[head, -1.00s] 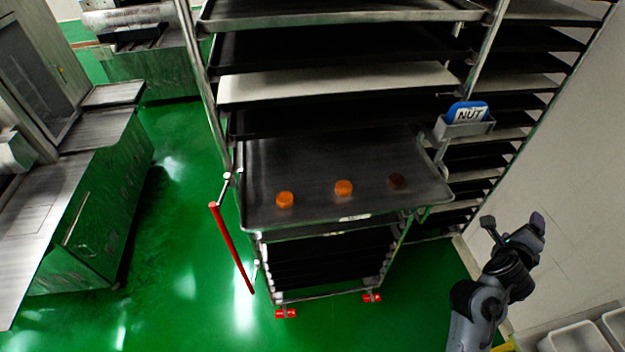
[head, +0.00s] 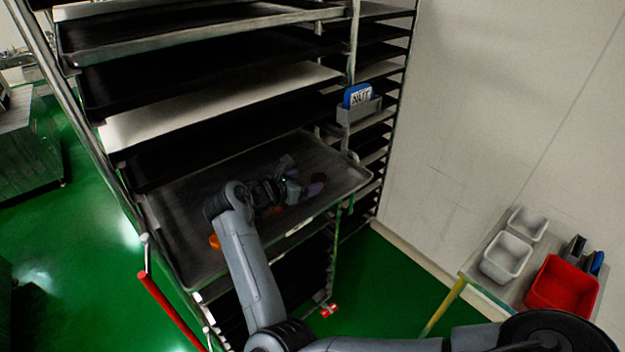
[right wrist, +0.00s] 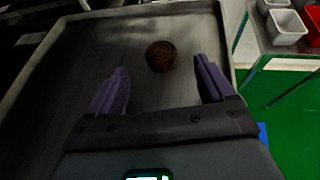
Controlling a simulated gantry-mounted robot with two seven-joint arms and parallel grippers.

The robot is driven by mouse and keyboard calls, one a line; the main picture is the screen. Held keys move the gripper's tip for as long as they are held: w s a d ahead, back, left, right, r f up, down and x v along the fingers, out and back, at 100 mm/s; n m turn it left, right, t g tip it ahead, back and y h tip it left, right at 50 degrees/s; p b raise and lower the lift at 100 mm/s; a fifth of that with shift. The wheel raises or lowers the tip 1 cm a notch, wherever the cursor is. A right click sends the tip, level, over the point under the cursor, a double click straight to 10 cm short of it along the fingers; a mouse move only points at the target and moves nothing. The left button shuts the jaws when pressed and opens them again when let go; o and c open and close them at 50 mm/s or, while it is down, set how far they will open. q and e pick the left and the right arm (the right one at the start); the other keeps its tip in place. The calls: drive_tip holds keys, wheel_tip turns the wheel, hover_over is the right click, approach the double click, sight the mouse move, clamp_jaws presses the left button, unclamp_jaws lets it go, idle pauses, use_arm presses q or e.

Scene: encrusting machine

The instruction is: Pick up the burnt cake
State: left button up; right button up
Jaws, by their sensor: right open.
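The burnt cake (head: 318,177), dark brown and round, lies on the pulled-out tray (head: 172,222) of the rack, partly hidden by my right gripper in the head view. In the right wrist view the burnt cake (right wrist: 160,56) sits on the tray (right wrist: 60,85), just ahead of and between the lines of the two purple fingers. My right gripper (head: 302,177) is open and empty over the tray; its fingers also show in the right wrist view (right wrist: 161,68). I see no contact with the cake. My left gripper is not in view.
An orange cake (head: 214,241) lies on the tray to the left, partly behind my arm. More trays sit close above. A blue NUT sign (head: 358,95) stands in a holder on the rack. A red bin (head: 562,286) and white bins (head: 506,257) stand on a side table.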

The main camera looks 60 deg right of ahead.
sight(319, 177)
drive_tip(key=shift+x, duration=1)
drive_tip(key=p+x, duration=0.2)
drive_tip(key=x, duration=0.1)
drive_tip(key=shift+d+p, duration=0.3)
drive_tip(key=shift+d+f, duration=0.45)
drive_tip(key=shift+d, duration=0.15)
drive_tip(key=c, duration=1.1)
